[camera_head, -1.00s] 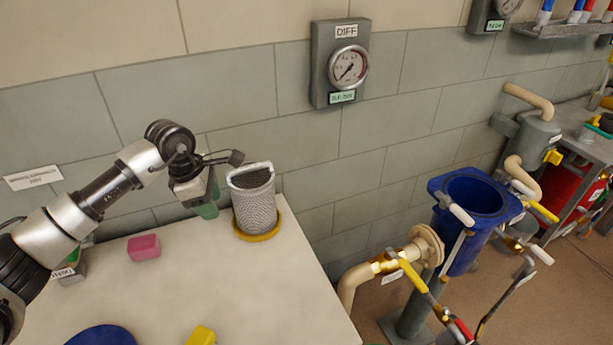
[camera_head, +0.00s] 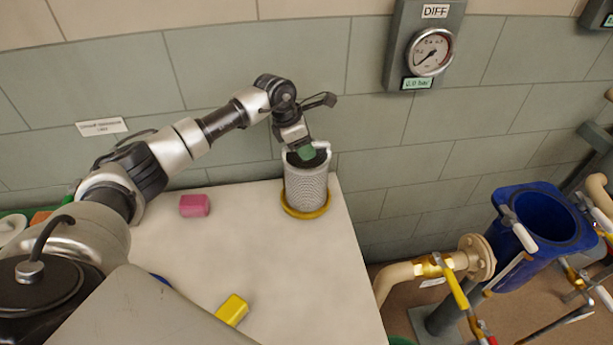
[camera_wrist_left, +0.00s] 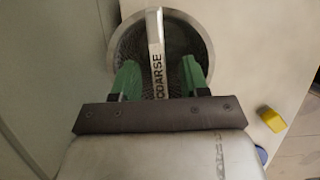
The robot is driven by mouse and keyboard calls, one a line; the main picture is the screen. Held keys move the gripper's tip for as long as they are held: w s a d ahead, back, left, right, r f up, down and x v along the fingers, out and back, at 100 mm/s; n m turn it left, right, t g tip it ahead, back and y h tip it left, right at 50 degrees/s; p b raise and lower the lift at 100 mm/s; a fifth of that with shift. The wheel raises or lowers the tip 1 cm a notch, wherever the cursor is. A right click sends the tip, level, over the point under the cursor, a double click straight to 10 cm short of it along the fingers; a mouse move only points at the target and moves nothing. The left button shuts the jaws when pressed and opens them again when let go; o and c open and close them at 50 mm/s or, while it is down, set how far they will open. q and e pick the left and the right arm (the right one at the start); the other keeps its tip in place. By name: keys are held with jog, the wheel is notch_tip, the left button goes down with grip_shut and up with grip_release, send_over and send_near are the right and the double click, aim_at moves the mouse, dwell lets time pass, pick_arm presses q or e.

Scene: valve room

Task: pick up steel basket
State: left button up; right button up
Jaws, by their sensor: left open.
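The steel basket (camera_head: 306,186) is a grey mesh cylinder standing upright on a yellow ring (camera_head: 305,212) at the far right corner of the table. My left gripper (camera_head: 307,153) points down at its top. In the left wrist view the open green fingers (camera_wrist_left: 159,80) are on either side of the basket's flat handle (camera_wrist_left: 156,50), which is marked COARSE. The round rim (camera_wrist_left: 116,48) and the dark mesh inside show around them. The fingers look apart from the handle. My right gripper is not in view.
A pink block (camera_head: 194,205) and a yellow block (camera_head: 232,309) lie on the white table (camera_head: 270,262). The tiled wall (camera_head: 240,80) is close behind the basket. A gauge (camera_head: 429,52) hangs on it. A blue vessel (camera_head: 545,215) and pipes stand right of the table.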

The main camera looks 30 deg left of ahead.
pick_arm(q)
jog(key=shift+x, duration=1.3)
grip_shut()
jog(key=shift+w, duration=0.1)
jog(key=shift+r, duration=0.15)
